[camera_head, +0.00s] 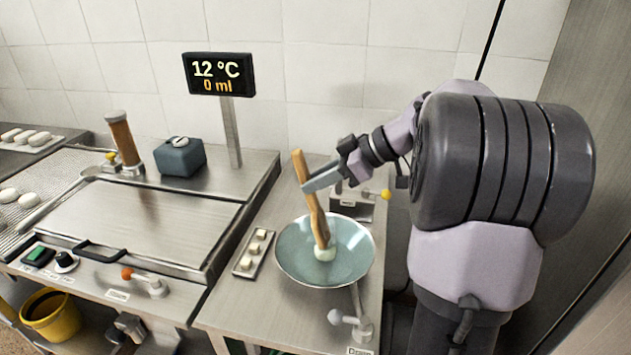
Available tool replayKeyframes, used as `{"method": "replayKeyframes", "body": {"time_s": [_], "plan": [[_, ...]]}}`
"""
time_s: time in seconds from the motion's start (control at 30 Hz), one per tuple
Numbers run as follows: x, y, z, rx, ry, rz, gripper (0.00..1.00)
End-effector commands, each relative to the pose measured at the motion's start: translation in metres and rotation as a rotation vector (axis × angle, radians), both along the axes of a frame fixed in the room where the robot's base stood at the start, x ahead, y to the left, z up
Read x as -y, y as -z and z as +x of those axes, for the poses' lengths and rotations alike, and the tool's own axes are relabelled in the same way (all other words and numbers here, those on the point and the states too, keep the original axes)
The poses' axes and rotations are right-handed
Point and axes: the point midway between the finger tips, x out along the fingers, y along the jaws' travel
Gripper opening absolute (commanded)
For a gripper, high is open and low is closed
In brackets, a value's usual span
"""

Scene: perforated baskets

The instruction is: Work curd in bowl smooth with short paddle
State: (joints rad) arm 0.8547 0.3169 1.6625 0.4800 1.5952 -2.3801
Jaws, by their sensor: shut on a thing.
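The bowl (292,262) is wide, shallow and grey-blue, and stands on the right-hand steel counter. The short paddle (313,207) is wooden and stands in it, nearly upright with its top leaning left. My gripper (310,186) is shut on the paddle's upper shaft, above the bowl. A small white lump of curd (325,253) lies in the bowl at the paddle's lower end. The paddle's tip is at the curd, and the curd partly hides it.
A small tray (243,266) with several pale cubes lies left of the bowl. A lever (352,322) stands in front of it, and a yellow-knobbed fitting (352,207) behind. A display (219,74) on a post reads 12 °C, 0 ml. A lidded vat (140,222) is at left.

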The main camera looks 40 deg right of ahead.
Motion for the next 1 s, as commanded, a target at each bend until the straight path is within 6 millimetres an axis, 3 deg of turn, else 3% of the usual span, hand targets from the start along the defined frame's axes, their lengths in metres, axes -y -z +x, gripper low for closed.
{"method": "replayKeyframes", "body": {"time_s": [0.27, 1.0], "plan": [[0.000, -0.010, 0.000, 0.001, -0.001, 0.000, 0.00], [0.000, -0.092, 0.000, 0.001, -0.001, 0.000, 0.00]]}}
